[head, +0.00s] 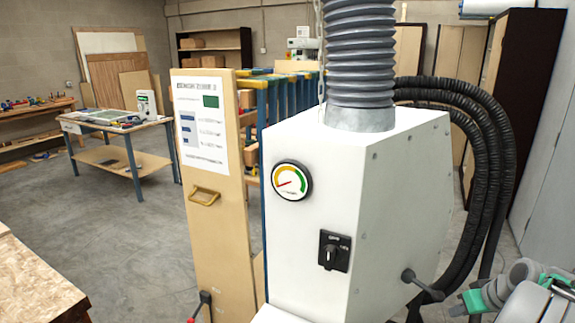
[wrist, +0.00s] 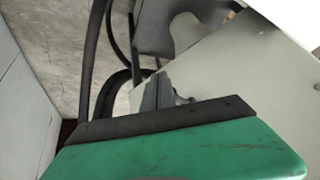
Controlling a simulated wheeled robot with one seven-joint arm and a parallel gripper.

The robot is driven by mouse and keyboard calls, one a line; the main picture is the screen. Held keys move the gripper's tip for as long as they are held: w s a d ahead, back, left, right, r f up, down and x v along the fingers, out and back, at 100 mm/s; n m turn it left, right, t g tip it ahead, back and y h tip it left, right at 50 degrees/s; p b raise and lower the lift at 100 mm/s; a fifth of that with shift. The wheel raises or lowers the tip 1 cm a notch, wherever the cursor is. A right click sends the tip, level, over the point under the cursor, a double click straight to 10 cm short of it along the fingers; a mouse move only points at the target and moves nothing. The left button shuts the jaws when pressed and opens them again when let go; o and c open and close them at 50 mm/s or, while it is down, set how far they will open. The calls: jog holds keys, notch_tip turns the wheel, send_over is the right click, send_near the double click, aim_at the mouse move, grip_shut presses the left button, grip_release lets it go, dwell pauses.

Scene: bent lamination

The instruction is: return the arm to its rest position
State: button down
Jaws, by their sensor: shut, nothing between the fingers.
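My arm (head: 540,287), grey with green parts, shows folded at the lower right corner of the head view, right of the white machine cabinet (head: 350,190). I cannot make out the fingertips there. In the wrist view my gripper (wrist: 156,92) shows as dark grey fingers, shut and empty, beyond a green housing with a dark strip. A pale panel fills the right of that view, and the fingers appear in front of its edge. I cannot tell how far apart they are.
Black hoses (head: 490,150) curve down from the cabinet's back, close to my arm. A black lever (head: 422,287) sticks out of the cabinet's side. A grey wall (head: 548,180) stands at the far right. A workbench (head: 118,125) stands at the left, with open floor before it.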

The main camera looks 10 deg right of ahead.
jog(key=s+a+f+m+g, duration=0.4)
jog(key=s+a+f+m, duration=0.3)
jog(key=s, duration=0.3)
jog(key=shift+n+g+h, duration=0.3)
jog(key=shift+n+g, duration=0.3)
jog(key=shift+g, duration=0.3)
jog(key=a+r, duration=0.1)
jog(key=a, duration=0.4)
jog(key=s+a+r, duration=0.1)
jog(key=a, duration=0.5)
jog(key=a+r, duration=0.2)
jog(key=a, duration=0.3)
jog(key=shift+s+a+r, duration=0.1)
jog(key=shift+s+a, duration=0.1)
jog(key=w+a+r+n+t, duration=0.1)
jog(key=w+a+r+n, duration=0.2)
jog(key=a, duration=0.5)
jog(key=w+a+r+n+t, duration=0.2)
jog(key=w+a+r+n, duration=0.1)
jog(key=a, duration=0.5)
jog(key=shift+a+r+n, duration=0.4)
jog(key=shift+r+n, duration=0.25)
jog(key=shift+n, duration=0.05)
